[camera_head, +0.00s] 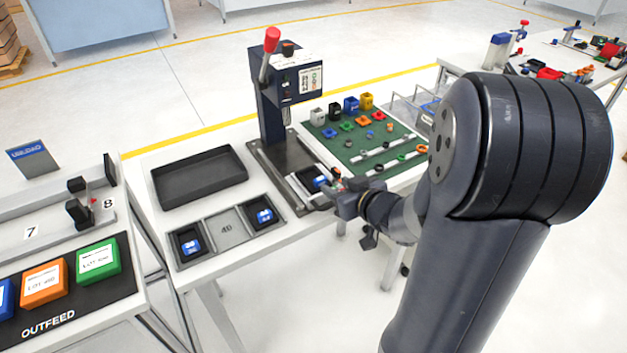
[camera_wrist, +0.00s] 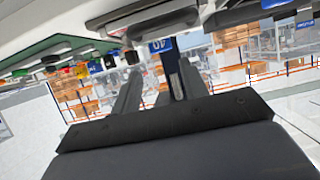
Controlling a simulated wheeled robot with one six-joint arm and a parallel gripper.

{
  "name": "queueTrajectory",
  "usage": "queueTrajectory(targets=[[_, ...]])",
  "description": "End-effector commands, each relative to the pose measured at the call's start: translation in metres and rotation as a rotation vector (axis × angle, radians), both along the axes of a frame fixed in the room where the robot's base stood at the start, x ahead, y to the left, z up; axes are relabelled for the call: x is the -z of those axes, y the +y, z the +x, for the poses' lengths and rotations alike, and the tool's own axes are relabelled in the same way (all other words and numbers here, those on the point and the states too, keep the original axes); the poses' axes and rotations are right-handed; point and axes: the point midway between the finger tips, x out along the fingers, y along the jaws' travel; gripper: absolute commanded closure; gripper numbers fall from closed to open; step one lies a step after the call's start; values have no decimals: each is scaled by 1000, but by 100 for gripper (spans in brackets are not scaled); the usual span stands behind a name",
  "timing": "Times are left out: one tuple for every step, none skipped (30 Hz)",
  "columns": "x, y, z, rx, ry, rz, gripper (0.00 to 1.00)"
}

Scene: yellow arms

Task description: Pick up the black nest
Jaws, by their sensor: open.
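Small square black nests, each with a blue labelled block in it, show in the head view. One nest (camera_head: 178,240) lies in the left pocket of a grey tray and another (camera_head: 254,222) in its right pocket. A third dark nest (camera_head: 302,184) sits at the base of the lever press, with a blue block (camera_head: 320,182) in it. My gripper (camera_head: 334,186) is open beside this third nest, at its right side; whether it touches is unclear. In the wrist view my gripper (camera_wrist: 155,88) has its two fingers apart, and no nest is clearly seen between them.
The press (camera_head: 285,100) with a red-knobbed lever stands behind the nest. An empty black tray (camera_head: 200,180) lies left of it. A green mat (camera_head: 385,165) with coloured parts and cubes lies to the right. The grey tray's middle pocket (camera_head: 227,228) is empty.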

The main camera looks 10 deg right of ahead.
Motion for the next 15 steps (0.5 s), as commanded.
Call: queueTrajectory(targets=[[6, 4, 7, -4, 2, 1, 58], [7, 5, 12, -3, 1, 0, 58], [9, 6, 16, -4, 1, -1, 58], [10, 7, 19, -2, 1, 0, 58], [11, 8, 21, -1, 1, 0, 58], [11, 8, 24, -1, 1, -1, 58], [12, 9, 25, -1, 2, -1, 58], [13, 9, 27, 0, 2, -1, 58], [14, 10, 29, 0, 2, -1, 58], [15, 11, 30, 0, 2, -1, 58], [16, 12, 33, 0, 2, -1, 58], [19, 14, 37, -1, 2, -1, 58], [22, 16, 40, -2, 2, 0, 58], [24, 18, 44, -2, 2, 0, 58], [27, 20, 49, -2, 2, 0, 58]])
